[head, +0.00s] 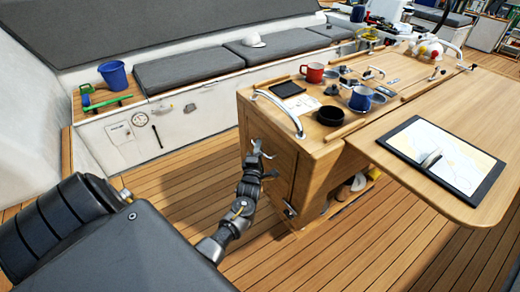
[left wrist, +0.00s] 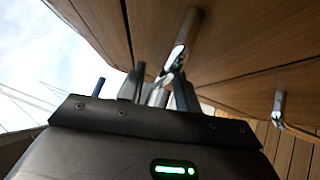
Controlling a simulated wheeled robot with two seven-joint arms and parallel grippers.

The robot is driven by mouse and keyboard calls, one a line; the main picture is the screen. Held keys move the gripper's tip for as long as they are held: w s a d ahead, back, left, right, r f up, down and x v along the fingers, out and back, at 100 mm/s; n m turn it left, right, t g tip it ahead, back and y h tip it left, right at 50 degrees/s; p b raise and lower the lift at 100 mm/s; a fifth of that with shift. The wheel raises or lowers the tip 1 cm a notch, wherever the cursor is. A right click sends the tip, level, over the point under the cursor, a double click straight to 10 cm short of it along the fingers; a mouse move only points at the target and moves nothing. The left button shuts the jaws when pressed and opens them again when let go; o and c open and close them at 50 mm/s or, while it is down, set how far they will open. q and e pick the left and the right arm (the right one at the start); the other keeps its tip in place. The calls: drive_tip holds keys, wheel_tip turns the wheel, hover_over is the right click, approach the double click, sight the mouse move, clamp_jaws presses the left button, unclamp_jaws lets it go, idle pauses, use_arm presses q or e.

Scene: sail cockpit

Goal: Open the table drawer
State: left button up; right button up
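The wooden table (head: 345,128) stands at centre right, with its end panel facing my left arm. The drawer front (head: 268,135) is in the upper part of that end and looks flush. A metal handle (left wrist: 187,38) on the wood shows in the left wrist view. My left gripper (head: 265,160) is at the table's end, close to the drawer front. Its fingers are apart in the left wrist view (left wrist: 160,92), with the handle's near end just beyond or between them. I cannot tell whether they touch it. My right gripper is out of view.
A metal latch (left wrist: 278,106) sits lower on the table end. A grab rail (head: 280,112), red mug (head: 313,72), blue mug (head: 361,98) and black bowl (head: 331,115) are on top. A bench with grey cushions (head: 190,68) runs behind. The floor beside the table is clear.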

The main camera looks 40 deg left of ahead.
use_arm(q)
drive_tip(key=shift+w+a, duration=0.1)
drive_tip(key=shift+c, duration=0.3)
clamp_jaws()
